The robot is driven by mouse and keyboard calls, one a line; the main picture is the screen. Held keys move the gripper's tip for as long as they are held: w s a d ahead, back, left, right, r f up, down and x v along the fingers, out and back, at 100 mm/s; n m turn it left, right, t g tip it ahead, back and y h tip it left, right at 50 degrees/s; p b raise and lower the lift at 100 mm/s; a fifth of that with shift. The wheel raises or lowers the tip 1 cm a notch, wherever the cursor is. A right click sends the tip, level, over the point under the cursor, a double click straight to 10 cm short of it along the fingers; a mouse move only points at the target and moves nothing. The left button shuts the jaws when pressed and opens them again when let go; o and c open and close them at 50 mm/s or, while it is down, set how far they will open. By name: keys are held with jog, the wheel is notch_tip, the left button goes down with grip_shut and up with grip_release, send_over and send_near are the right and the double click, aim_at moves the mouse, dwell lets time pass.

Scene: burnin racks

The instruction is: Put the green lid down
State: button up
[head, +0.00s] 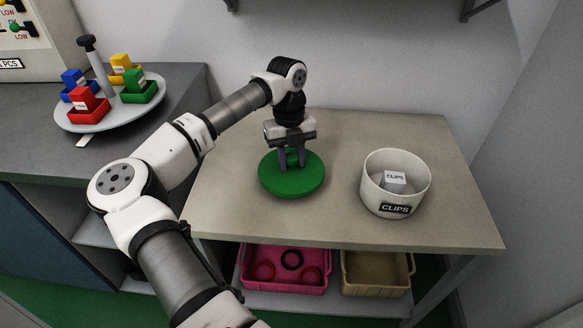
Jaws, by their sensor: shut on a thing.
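The green lid (292,183) is a round flat disc at the left-centre of the tan table (420,132). My gripper (291,166) is above its middle, pointing straight down, with both fingers shut on the lid's centre. The part between the fingers is mostly hidden by them. The lid looks level. From this view I cannot tell whether its underside touches the table or hovers just above it.
A white bowl (372,190) labelled CLIPS, with a small box (395,178) inside, stands right of the lid. A round tray (75,122) with coloured bins stands on the left counter. Pink (284,284) and tan (376,286) bins sit on the lower shelf.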

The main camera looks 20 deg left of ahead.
aim_at(292, 168)
jog(key=shift+f, duration=1.9)
jog(key=shift+f, duration=0.1)
jog(key=o, duration=1)
jog(key=shift+c, duration=0.2)
notch_tip(292, 168, up, 12)
jog(key=w+a+b, duration=0.1)
jog(key=shift+w, duration=0.2)
